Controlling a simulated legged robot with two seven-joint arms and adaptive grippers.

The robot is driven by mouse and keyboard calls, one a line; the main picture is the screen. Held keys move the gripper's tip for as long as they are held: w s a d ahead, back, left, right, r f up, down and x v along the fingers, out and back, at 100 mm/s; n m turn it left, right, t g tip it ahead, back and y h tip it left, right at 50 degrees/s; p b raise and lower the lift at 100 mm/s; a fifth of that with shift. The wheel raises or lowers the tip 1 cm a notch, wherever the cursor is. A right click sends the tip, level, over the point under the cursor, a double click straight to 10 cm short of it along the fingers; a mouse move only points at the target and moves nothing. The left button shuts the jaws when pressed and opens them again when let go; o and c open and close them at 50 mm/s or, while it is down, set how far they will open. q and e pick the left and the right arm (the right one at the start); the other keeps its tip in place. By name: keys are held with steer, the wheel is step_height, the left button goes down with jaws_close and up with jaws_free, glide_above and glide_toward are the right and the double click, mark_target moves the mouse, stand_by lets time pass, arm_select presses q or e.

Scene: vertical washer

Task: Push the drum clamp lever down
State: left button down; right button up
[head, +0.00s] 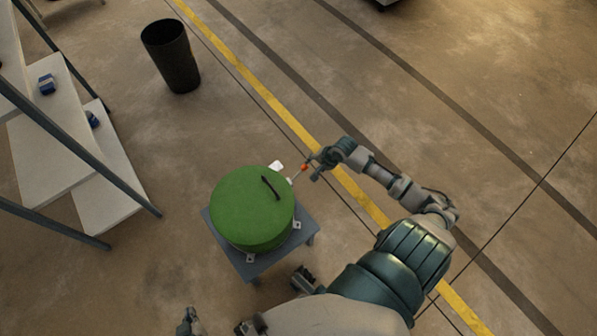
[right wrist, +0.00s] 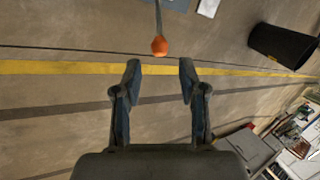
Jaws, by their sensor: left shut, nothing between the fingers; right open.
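The drum clamp lever shows in the head view as a thin rod with an orange-red knob (head: 304,167), beside the upper right side of the green drum (head: 240,222). In the right wrist view the orange knob (right wrist: 159,46) hangs on its grey rod just beyond the fingertips, centred between them. My right gripper (head: 313,167) is open right by the knob; in its wrist view the two fingers (right wrist: 160,68) are apart with nothing between them. My left gripper (head: 188,322) is shut and empty at the bottom edge of the head view, away from the drum.
The drum stands on a small grey table (head: 253,263). A black bin (head: 171,56) stands on the floor at the upper left. A shelf unit (head: 105,200) with a few small blue items is at the left.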

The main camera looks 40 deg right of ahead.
steer(key=b, duration=0.3)
glide_above(301, 171)
steer(key=s+d, duration=0.1)
steer(key=s, duration=0.2)
step_height(301, 171, down, 6)
steer(key=b+x, duration=0.2)
steer(key=x, duration=0.4)
steer(key=shift+w+a+f, duration=0.15)
steer(key=shift+f, duration=0.2)
arm_select(q)
steer(key=w+d+r+t+h, duration=0.1)
steer(key=w+d+r+t, duration=0.1)
steer(key=r+t, duration=0.4)
steer(key=w+d+r+t+h, duration=0.2)
steer(key=w+r+t, duration=0.2)
steer(key=r+t, duration=0.2)
steer(key=shift+w+d+r+b, duration=0.15)
steer(key=shift+w+r+b, duration=0.25)
steer(key=shift+r, duration=0.4)
arm_select(e)
steer(key=shift+w+f, duration=0.2)
steer(key=shift+f, duration=0.05)
